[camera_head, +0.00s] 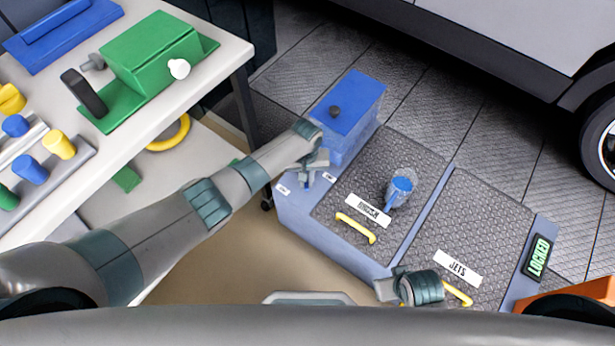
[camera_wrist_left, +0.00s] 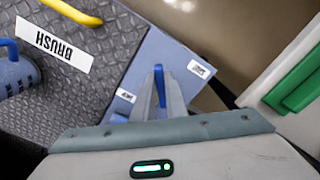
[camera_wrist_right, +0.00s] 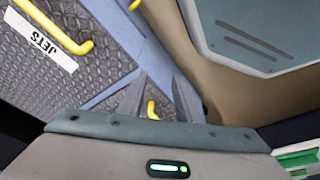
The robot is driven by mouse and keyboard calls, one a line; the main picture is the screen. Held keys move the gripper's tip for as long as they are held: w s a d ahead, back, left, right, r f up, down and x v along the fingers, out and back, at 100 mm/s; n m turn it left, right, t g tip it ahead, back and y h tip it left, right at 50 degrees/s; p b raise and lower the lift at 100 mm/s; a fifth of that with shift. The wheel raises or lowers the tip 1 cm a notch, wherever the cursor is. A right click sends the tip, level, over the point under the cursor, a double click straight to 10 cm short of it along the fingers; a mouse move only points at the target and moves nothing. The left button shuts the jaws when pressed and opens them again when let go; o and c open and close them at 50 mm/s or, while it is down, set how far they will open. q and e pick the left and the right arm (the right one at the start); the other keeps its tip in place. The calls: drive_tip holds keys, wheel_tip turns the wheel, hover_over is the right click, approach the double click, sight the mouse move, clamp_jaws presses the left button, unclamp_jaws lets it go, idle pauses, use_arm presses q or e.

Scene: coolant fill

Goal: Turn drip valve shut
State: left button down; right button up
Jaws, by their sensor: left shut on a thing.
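The drip valve shows as a blue lever (camera_wrist_left: 159,85) on the blue-grey unit's near left corner, between two small white labels whose words I cannot read. My left gripper (camera_head: 318,163) is over that corner and is shut on the lever; in the left wrist view its fingers (camera_wrist_left: 160,98) stand on both sides of it. The fingers partly hide the lever in the head view. My right gripper (camera_head: 382,288) is open near the unit's front edge; its fingers (camera_wrist_right: 160,88) are apart with a small yellow piece (camera_wrist_right: 152,110) visible between them, and I cannot tell whether they touch it.
The unit has grey textured lids labelled BRUSH (camera_head: 368,209) and JETS (camera_head: 458,267) with yellow handles, a blue pump-like part (camera_head: 401,187), a blue box (camera_head: 350,100) and a LOCKED sign (camera_head: 537,257). A white table (camera_head: 218,60) stands left; a car (camera_head: 530,40) is behind.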

use_arm(q)
drive_tip(key=shift+a+r+m+p, duration=0.1)
drive_tip(key=shift+a+m+p, duration=0.3)
drive_tip(key=shift+m, duration=0.4)
drive_tip(key=shift+w+a+m, duration=0.1)
drive_tip(key=shift+a+m, duration=0.1)
drive_tip(key=shift+m, duration=0.7)
drive_tip(key=shift+w+a+m+p, duration=0.1)
drive_tip(key=shift+a+m+p, duration=0.15)
drive_tip(key=shift+m, duration=0.35)
drive_tip(key=shift+w+a+m+p, duration=0.1)
drive_tip(key=shift+a+m+p, duration=0.1)
drive_tip(key=shift+m, duration=0.4)
drive_tip(key=shift+w+a+m, duration=0.15)
drive_tip(key=shift+a+m, duration=0.1)
drive_tip(key=shift+m, duration=0.85)
use_arm(e)
drive_tip(key=shift+s+d+f, duration=0.1)
drive_tip(key=shift+s+f, duration=0.05)
drive_tip(key=shift+f, duration=2.75)
use_arm(q)
drive_tip(key=c, duration=1.8)
unclamp_jaws()
